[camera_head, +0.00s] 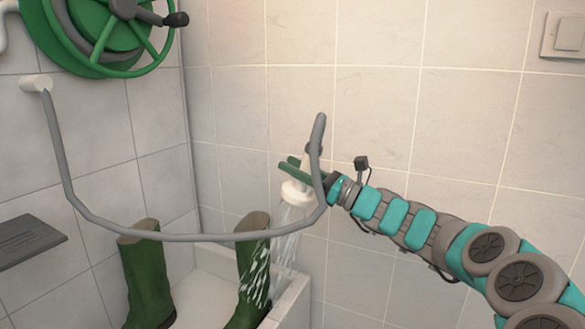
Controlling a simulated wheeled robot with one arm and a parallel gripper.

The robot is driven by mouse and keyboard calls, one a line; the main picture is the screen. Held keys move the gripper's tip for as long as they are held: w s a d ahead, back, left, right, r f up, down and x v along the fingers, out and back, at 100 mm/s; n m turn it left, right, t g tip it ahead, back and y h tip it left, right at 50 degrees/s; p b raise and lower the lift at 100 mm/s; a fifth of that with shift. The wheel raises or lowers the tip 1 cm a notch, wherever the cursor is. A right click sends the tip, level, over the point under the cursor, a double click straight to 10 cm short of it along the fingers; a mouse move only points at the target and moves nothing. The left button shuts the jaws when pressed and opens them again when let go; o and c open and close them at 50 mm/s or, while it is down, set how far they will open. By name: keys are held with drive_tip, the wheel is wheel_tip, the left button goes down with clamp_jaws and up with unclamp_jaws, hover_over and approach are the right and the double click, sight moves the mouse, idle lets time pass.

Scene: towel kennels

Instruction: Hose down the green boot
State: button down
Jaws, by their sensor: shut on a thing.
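Two green boots stand in a white basin (215,284). The left boot (147,283) stands apart from the spray. The right boot (250,280) leans slightly and has white water streaks down its right side. My gripper (291,167) is shut on the handle of a cream shower head (296,193), up and to the right of the right boot. Water (287,237) falls from the head, just right of that boot and partly over it. A grey hose (180,237) runs from the head to the wall.
A green hose reel (100,30) hangs on the tiled wall at upper left. A cream wall outlet (36,83) feeds the hose, which sags across the front of both boots' tops. A grey shelf (28,241) juts out at left. A switch (566,35) is at upper right.

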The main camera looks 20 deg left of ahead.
drive_tip(key=shift+w, duration=0.7)
drive_tip(key=shift+w+r+p, duration=0.15)
drive_tip(key=shift+w+p, duration=0.05)
drive_tip(key=shift+p, duration=0.25)
drive_tip(key=s+r+p, duration=0.3)
drive_tip(key=r+p, duration=0.1)
drive_tip(key=r, duration=0.1)
drive_tip(key=shift+r, duration=0.35)
idle(0.9)
drive_tip(key=shift+a, duration=0.1)
idle(0.8)
